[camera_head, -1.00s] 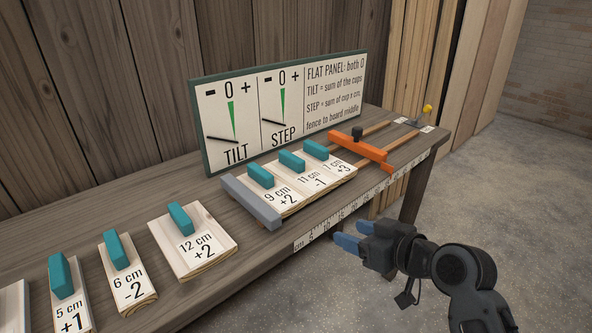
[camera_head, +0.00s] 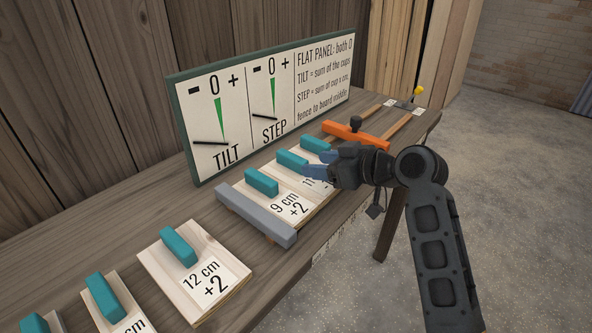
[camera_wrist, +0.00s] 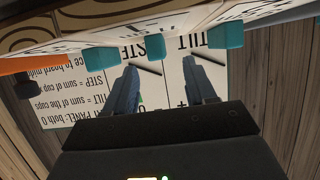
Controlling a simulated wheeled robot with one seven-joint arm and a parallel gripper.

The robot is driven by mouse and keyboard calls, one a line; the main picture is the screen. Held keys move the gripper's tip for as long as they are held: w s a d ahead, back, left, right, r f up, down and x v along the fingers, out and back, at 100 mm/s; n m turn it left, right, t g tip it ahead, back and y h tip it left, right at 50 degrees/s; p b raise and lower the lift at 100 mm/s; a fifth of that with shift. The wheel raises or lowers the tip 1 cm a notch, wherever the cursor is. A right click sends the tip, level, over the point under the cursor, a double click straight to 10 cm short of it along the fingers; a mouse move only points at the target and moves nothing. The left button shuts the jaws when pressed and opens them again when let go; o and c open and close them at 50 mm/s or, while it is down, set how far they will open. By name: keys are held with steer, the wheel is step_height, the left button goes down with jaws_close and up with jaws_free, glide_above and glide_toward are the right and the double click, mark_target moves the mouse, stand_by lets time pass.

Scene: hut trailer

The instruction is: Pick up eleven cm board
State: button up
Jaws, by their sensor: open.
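The 11 cm board (camera_head: 291,160) is the middle of three boards held side by side between a grey fence and an orange clamp. It has a teal handle, and its label is partly hidden behind my gripper. Its handle also shows in the wrist view (camera_wrist: 155,47). My gripper (camera_head: 308,170) has blue fingers, is open and empty, and hovers over the boards' front side close to that handle. In the wrist view the two fingertips (camera_wrist: 160,72) are spread, with the middle handle beyond and between them.
The 9 cm board (camera_head: 261,182) and 7 cm board (camera_head: 315,144) sit tight on either side. The grey fence (camera_head: 256,214), orange clamp (camera_head: 355,134) and upright gauge panel (camera_head: 262,110) surround them. The 12 cm board (camera_head: 195,272) lies loose nearer. Room above is free.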

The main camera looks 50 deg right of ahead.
mark_target(302, 160)
steer(key=p+x, duration=0.1)
steer(key=x, duration=0.5)
steer(key=shift+w+d+f, duration=0.15)
steer(key=shift+d+f, duration=0.05)
steer(key=shift+c, duration=0.4)
jaws_close()
